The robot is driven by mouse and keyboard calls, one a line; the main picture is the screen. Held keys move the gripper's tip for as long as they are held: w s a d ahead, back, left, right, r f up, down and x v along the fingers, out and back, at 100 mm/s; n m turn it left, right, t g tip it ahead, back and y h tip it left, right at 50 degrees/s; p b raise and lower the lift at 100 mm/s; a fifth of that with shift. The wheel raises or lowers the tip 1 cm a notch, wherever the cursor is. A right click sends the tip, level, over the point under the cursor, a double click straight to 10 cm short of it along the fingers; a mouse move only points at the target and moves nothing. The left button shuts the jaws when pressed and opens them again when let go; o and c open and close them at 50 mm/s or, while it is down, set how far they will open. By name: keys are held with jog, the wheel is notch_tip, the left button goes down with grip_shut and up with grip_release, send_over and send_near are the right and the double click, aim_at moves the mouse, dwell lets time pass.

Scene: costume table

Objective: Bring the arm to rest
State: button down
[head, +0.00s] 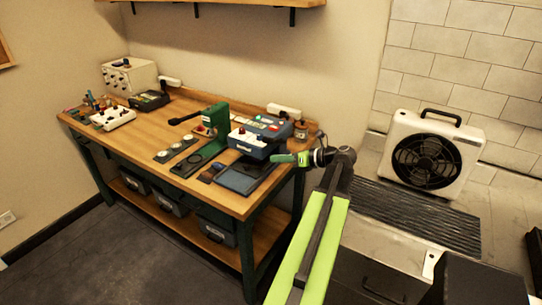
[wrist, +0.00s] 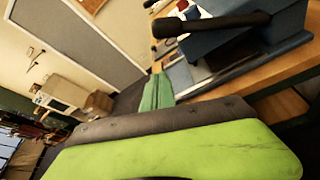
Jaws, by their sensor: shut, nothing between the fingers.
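My arm reaches up from the bottom of the head view, a lime-green link leading to a dark wrist. My gripper (head: 278,158) points left at its end, over or in front of the right end of the wooden workbench (head: 215,193); its exact height above the top cannot be told. In the wrist view its green fingers (wrist: 157,92) lie together, with nothing between them. A blue machine (head: 258,136) with coloured buttons stands on the bench just behind and left of the fingers.
A green press (head: 214,122) and white control box (head: 113,117) stand further left on the bench. A boxed fan (head: 432,154) stands right of my arm on a counter, behind a dark ribbed mat (head: 418,217). Grey bins (head: 166,201) sit on the lower shelf. The floor in front is clear.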

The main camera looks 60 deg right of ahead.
jog(key=p+v, duration=0.1)
jog(key=v, duration=0.5)
jog(key=shift+s+d, duration=0.15)
jog(key=shift+s, duration=0.2)
jog(key=shift+r, duration=0.1)
